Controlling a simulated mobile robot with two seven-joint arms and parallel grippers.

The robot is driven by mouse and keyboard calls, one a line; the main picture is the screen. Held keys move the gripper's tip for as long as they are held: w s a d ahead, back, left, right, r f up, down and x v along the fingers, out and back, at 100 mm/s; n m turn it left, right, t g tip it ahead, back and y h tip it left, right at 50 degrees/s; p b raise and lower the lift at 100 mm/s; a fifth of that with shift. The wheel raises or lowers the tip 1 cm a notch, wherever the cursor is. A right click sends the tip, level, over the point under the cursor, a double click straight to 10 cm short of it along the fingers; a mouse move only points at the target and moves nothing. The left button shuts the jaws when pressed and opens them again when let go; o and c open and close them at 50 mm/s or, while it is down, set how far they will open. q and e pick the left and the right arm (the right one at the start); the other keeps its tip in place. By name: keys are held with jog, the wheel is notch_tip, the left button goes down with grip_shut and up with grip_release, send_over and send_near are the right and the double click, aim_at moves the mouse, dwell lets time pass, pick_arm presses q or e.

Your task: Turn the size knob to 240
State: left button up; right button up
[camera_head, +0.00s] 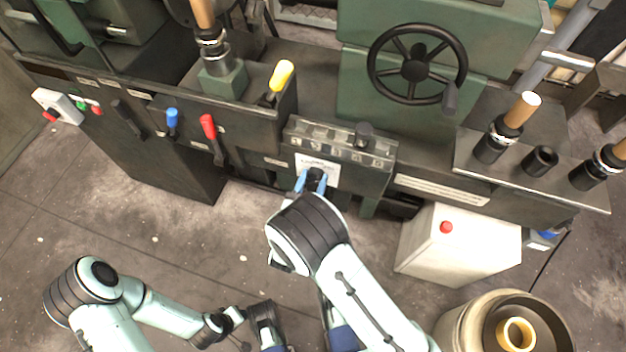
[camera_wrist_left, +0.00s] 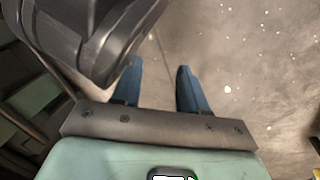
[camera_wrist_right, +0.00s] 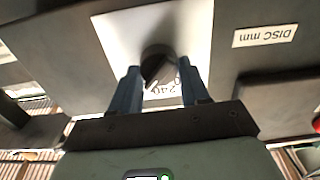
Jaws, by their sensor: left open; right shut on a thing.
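The size knob is a small dark round knob (camera_wrist_right: 157,64) on a white dial plate (camera_wrist_right: 112,38). In the head view the plate (camera_head: 328,168) is on the front of the dark control panel. My right gripper (camera_wrist_right: 160,78) is shut on the knob, one blue finger on each side; it also shows in the head view (camera_head: 312,181). A printed "240" is visible beside the knob, upside down in the right wrist view, near a light mark at the knob's edge. The exact pointer alignment is hard to tell. My left gripper (camera_wrist_left: 159,70) is open and empty above the floor.
A label reading "DISC mm" (camera_wrist_right: 265,36) is beside the dial. Blue (camera_head: 172,119) and red (camera_head: 208,126) levers are left of the panel, a handwheel (camera_head: 418,66) above. A white box with a red button (camera_head: 446,227) stands right of my right arm.

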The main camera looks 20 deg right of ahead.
pick_arm(q)
jog(key=w+r+t+p, duration=0.2)
jog(key=w+r+p, duration=0.1)
jog(key=w+r, duration=0.2)
pick_arm(e)
jog(key=shift+a+r+n, duration=0.1)
jog(key=shift+n, duration=1.1)
jog(key=n+p, duration=0.2)
jog(key=n, duration=0.2)
pick_arm(q)
jog(key=s+d+r+g, duration=0.2)
jog(key=s+d+r, duration=0.1)
jog(key=s, duration=0.3)
jog(key=shift+d+r+m+h+p, duration=0.2)
jog(key=shift+d+m+h+p, duration=0.15)
jog(key=shift+h+p, duration=0.1)
pick_arm(e)
jog(key=shift+f+n, duration=0.3)
jog(key=shift+n, duration=0.8)
jog(key=o, duration=1)
jog(key=shift+a+r, duration=0.1)
